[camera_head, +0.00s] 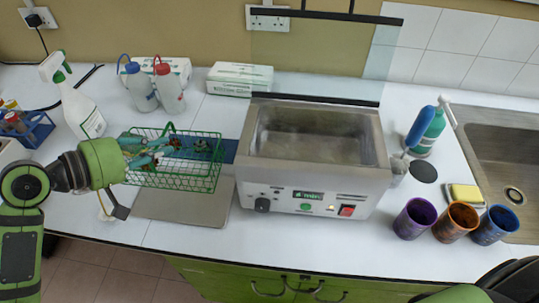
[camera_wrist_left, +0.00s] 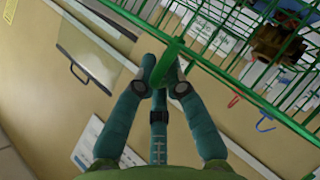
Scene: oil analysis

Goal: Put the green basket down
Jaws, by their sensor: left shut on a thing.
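The green wire basket (camera_head: 190,174) is left of the steel bath in the head view, above or on a grey plate; I cannot tell whether it touches. Small dark items lie in it, partly hidden by my gripper. My left gripper (camera_head: 158,146) comes in from the left over the basket. In the left wrist view the left gripper (camera_wrist_left: 164,88) is shut on a green bar of the basket (camera_wrist_left: 215,60), likely its handle. A dark, brownish item (camera_wrist_left: 277,42) shows through the mesh. The right gripper is not visible; only part of my right arm shows at the lower right.
The grey plate (camera_head: 180,206) lies near the counter's front edge. The steel bath (camera_head: 312,160) stands close right of the basket. Wash bottles (camera_head: 140,88), a spray bottle (camera_head: 80,108) and boxes (camera_head: 240,78) stand behind. Three cups (camera_head: 415,218) and a sink (camera_head: 500,150) are at right.

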